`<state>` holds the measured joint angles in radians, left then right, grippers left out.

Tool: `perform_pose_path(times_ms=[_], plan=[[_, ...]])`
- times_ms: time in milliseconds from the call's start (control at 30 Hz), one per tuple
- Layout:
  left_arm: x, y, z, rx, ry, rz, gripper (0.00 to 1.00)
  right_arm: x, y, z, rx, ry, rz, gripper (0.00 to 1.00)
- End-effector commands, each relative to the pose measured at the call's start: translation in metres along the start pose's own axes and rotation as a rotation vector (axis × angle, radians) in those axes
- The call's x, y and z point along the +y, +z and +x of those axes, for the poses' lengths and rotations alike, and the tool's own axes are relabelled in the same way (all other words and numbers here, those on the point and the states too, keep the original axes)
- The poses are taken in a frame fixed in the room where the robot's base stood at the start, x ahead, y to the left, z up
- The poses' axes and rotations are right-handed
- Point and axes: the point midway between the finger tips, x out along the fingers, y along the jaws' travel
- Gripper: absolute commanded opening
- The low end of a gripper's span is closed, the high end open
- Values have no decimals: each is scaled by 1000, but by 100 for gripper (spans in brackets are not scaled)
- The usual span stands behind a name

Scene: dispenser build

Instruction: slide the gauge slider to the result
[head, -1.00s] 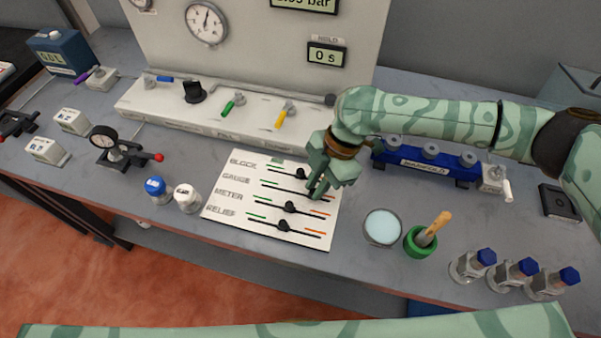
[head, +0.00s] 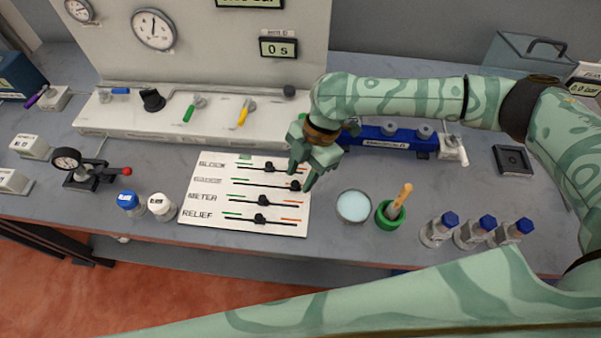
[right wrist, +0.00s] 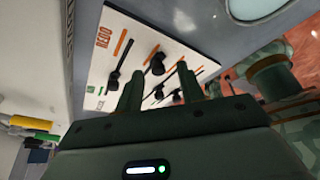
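The white slider board (head: 190,212) lies on the bench with four tracks, labelled block, gauge, meter and relief. The gauge slider (head: 295,185) is a black knob near the orange right end of its track, partly close behind my fingers. My right gripper (head: 301,178) is over the right edge of the board, fingers pointing down beside that knob. In the right wrist view its fingers (right wrist: 159,88) stand apart, with black knobs and tracks beyond them; contact with the knob cannot be told. My left gripper is out of view.
The block (head: 269,168), meter (head: 262,200) and relief (head: 261,218) knobs sit mid-track. Right of the board stand a dish (head: 353,206), a green mortar (head: 391,216) and blue-capped bottles (head: 474,231). Two small bottles (head: 161,207) stand left. A valve panel (head: 225,120) stands behind.

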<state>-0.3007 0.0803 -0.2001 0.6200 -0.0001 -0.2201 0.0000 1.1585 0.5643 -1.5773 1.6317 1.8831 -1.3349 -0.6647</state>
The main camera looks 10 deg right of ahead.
Motion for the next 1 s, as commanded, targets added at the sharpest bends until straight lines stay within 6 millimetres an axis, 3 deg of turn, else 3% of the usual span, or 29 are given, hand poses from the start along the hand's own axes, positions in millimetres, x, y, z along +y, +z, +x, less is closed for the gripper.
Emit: perform_pose_path(times_ms=[500,700,1000], plan=[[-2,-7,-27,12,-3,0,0,-1,0,-130,-2,4,0,38],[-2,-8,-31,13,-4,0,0,-1,1,-152,-1,2,0,38],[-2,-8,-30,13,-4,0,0,-1,1,-154,0,1,0,38]])
